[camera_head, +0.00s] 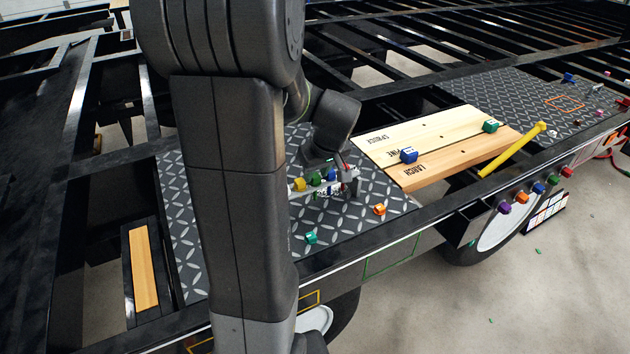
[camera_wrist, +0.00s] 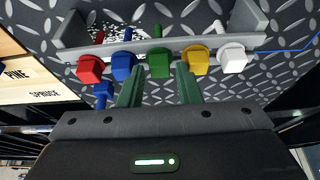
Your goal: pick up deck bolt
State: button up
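Several coloured bolts stand in a grey rack on the diamond-plate deck. In the wrist view their heads are red (camera_wrist: 90,69), blue (camera_wrist: 123,66), green (camera_wrist: 160,62), yellow (camera_wrist: 195,60) and white (camera_wrist: 231,58). I cannot tell which one is the deck bolt. My gripper (camera_wrist: 159,80) is open, its two dark green fingers apart and pointing at the green bolt, with nothing visibly clamped. In the head view the rack of bolts (camera_head: 318,184) is partly hidden by my arm, and so is the contact at the fingertips.
An orange piece (camera_head: 379,209) and a green piece (camera_head: 311,237) lie loose on the plate. Labelled planks (camera_head: 430,165) with blue and green pieces lie to the right, beside a yellow bar (camera_head: 512,150). Open frame gaps surround the plate.

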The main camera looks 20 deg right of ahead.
jog(key=shift+f, duration=0.25)
grip_shut()
jog(key=shift+r, duration=0.1)
